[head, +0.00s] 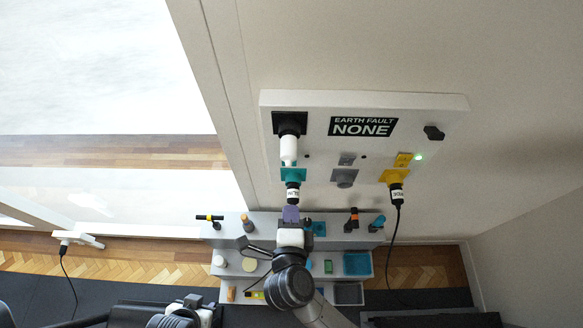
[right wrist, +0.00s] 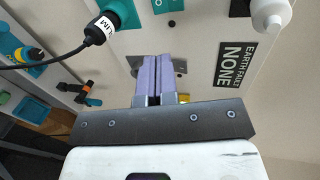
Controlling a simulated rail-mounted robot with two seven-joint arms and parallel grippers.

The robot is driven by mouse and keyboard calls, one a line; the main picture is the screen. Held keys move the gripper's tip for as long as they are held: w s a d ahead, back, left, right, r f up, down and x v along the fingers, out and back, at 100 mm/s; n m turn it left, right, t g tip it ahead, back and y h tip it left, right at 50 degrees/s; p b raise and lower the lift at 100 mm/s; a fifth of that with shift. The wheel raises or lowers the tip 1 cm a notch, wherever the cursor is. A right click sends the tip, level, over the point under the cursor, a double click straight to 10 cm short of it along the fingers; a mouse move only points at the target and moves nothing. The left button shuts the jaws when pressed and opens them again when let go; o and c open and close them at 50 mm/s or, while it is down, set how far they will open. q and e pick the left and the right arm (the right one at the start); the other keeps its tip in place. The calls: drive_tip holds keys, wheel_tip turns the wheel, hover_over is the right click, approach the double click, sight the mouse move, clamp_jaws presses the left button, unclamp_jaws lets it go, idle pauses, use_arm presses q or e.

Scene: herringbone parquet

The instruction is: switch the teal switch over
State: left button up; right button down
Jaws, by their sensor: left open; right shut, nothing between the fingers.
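The teal switch (right wrist: 163,4) shows only in part at the top edge of the right wrist view, beside the teal socket (right wrist: 121,12); I cannot tell its position. In the head view the white cylinder hides most of it above the teal socket (head: 293,174). A black labelled plug (head: 293,190) sits in that socket. My right gripper (head: 291,214) is below the plug in the head view, its lilac fingers (right wrist: 152,78) shut and empty, apart from the teal switch. My left gripper (head: 193,303) is open at the lower left, away from the panel.
The panel also has a grey switch (head: 347,159), a yellow switch (head: 403,160) with a lit green lamp (head: 418,156), and a protruding white cylinder (head: 289,150). The lamp beside the teal switch (right wrist: 172,23) is dark.

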drive_tip(key=shift+w, duration=0.15)
idle(0.3)
drive_tip(key=p+x, duration=0.2)
drive_tip(key=x, duration=1.1)
drive_tip(key=shift+w+a+f+p, duration=0.1)
drive_tip(key=shift+w+p, duration=0.2)
drive_tip(key=shift+p, duration=0.05)
drive_tip(key=shift+f, duration=0.1)
